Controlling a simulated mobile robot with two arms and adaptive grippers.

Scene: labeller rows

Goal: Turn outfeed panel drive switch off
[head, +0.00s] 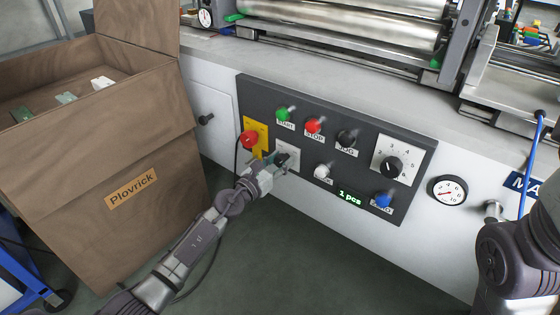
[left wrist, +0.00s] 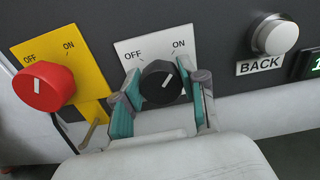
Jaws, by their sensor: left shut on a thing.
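The dark control panel (head: 345,118) is on the front of the white machine body. A black rotary switch knob (left wrist: 161,84) sits on a white OFF/ON plate (left wrist: 135,50); its white mark points up and right, towards ON. My left gripper (head: 281,163) has its teal-padded fingers on both sides of this knob and is shut on it. Any name label below the plate is hidden by the gripper. A red knob (left wrist: 43,88) on a yellow OFF/ON plate (left wrist: 85,70) is just left of it, its mark pointing roughly up, nearer OFF. My right gripper is out of view.
The panel also carries green (head: 283,114), red (head: 313,125) and black buttons, a white BACK button (left wrist: 274,36), a blue button (head: 383,199) and a numbered dial (head: 391,167). A large brown carton (head: 150,195) stands close on the left. Steel rollers (head: 345,20) lie above.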

